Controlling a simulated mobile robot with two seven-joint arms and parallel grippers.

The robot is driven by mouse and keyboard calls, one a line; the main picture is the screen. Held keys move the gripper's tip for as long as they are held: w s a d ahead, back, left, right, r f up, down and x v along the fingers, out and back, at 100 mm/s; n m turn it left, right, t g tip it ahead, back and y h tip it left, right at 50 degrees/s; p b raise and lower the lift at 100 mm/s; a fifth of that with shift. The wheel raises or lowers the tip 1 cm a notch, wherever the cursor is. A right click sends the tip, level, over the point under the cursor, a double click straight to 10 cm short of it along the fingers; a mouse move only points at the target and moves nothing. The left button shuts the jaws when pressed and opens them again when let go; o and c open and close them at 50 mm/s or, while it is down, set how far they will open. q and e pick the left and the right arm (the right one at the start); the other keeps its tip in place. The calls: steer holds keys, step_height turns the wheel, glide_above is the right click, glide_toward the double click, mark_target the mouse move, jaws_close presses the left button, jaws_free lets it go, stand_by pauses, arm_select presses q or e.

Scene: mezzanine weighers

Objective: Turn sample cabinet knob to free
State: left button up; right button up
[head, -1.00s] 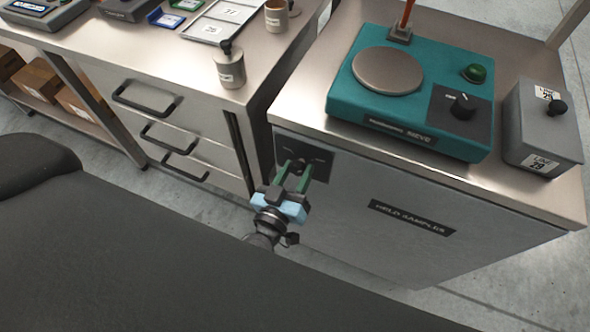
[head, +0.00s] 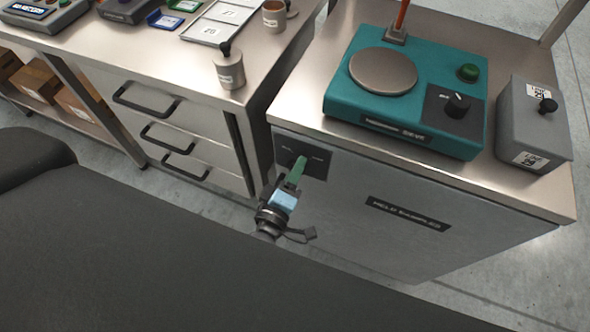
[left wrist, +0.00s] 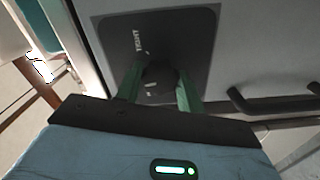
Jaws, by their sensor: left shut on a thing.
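The sample cabinet (head: 385,225) is grey, with a "HELD SAMPLES" label on its front. A dark knob plate (head: 318,158) sits at the front's upper left. In the left wrist view the plate (left wrist: 195,45) bears the word "TIGHT" and other marks partly hidden by the knob and fingers. The round dark knob (left wrist: 159,76) stands between the two green fingers of my left gripper (left wrist: 158,92), which is shut on it. In the head view the left gripper (head: 296,172) is rolled, with one finger in front, and the knob is hidden. My right gripper is not in view.
A teal sieve machine (head: 405,85) and a grey box (head: 532,125) stand on the cabinet top. A drawer bench (head: 170,120) with black handles is close on the left, holding a small canister (head: 229,70).

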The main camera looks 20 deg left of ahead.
arm_select(q)
steer(key=n+b, duration=0.2)
steer(key=n, duration=0.8)
steer(key=shift+r, duration=0.1)
steer(key=shift+n, duration=0.3)
stand_by(0.3)
steer(key=o, duration=1)
steer(key=shift+s, duration=0.1)
steer(key=s+b, duration=0.1)
steer(key=s, duration=0.6)
steer(key=shift+s+a+b, duration=0.15)
steer(key=shift+s+b, duration=0.15)
steer(key=shift+b, duration=0.1)
